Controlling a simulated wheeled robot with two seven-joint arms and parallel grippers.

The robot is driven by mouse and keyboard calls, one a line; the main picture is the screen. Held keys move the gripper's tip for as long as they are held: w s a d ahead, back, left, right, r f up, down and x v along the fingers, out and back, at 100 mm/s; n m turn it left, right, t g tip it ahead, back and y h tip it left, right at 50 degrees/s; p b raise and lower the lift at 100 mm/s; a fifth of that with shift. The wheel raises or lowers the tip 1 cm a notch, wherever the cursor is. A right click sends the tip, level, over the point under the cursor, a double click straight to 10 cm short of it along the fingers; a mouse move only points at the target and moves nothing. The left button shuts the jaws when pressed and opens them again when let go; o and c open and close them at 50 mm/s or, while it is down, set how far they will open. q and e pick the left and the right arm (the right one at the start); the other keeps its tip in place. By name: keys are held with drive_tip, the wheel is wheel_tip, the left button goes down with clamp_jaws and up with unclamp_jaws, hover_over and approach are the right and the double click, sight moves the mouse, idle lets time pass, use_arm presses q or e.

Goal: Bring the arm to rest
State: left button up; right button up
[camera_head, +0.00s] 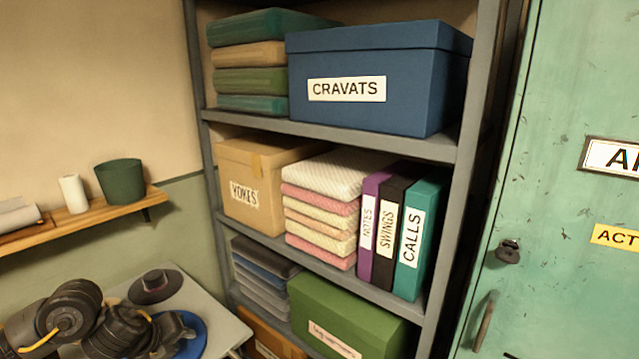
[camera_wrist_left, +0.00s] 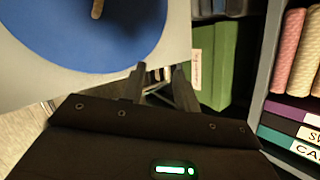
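My left arm comes in at the lower left of the head view, dark with an orange cable. Its left gripper (camera_head: 182,333) is over the pale table (camera_head: 215,318), near a round blue mat (camera_head: 198,343). In the left wrist view, the two fingers of the left gripper (camera_wrist_left: 159,76) stand apart with a gap between them and hold nothing. The blue mat (camera_wrist_left: 95,45) lies to the left of the fingers there, with a thin brown piece (camera_wrist_left: 97,9) on it. My right gripper is not in view.
A dark round hat-like thing (camera_head: 155,287) lies on the table. A grey shelf unit (camera_head: 330,131) with boxes, folded cloths and binders stands right of the table. A wooden wall shelf (camera_head: 100,217) holds a green pot (camera_head: 121,180). A green metal door (camera_head: 565,240) is at the right.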

use_arm(q)
drive_tip(key=s+d+f+n+t+h, duration=0.1)
drive_tip(key=s+d+f+n, duration=0.3)
drive_tip(key=d, duration=0.4)
drive_tip(key=s+d+f+n+t+h, duration=0.1)
drive_tip(key=s+d+f+n, duration=0.15)
drive_tip(key=d+n, duration=0.4)
drive_tip(key=s+a+f+n+g+y, duration=0.2)
drive_tip(key=s+f+n+g, duration=0.15)
drive_tip(key=s+n, duration=0.65)
drive_tip(key=s+a+f+n+g+y, duration=0.15)
drive_tip(key=s+f+n, duration=0.4)
drive_tip(key=s, duration=0.75)
wheel_tip(320, 180, down, 25)
drive_tip(key=s+g, duration=0.1)
drive_tip(key=g, duration=0.1)
drive_tip(key=s+a+f, duration=0.2)
drive_tip(key=s+f, duration=0.6)
drive_tip(key=s+a+f+g, duration=0.1)
drive_tip(key=s+f, duration=0.7)
drive_tip(key=s, duration=0.1)
drive_tip(key=shift+a+f, duration=0.25)
drive_tip(key=shift+a, duration=0.1)
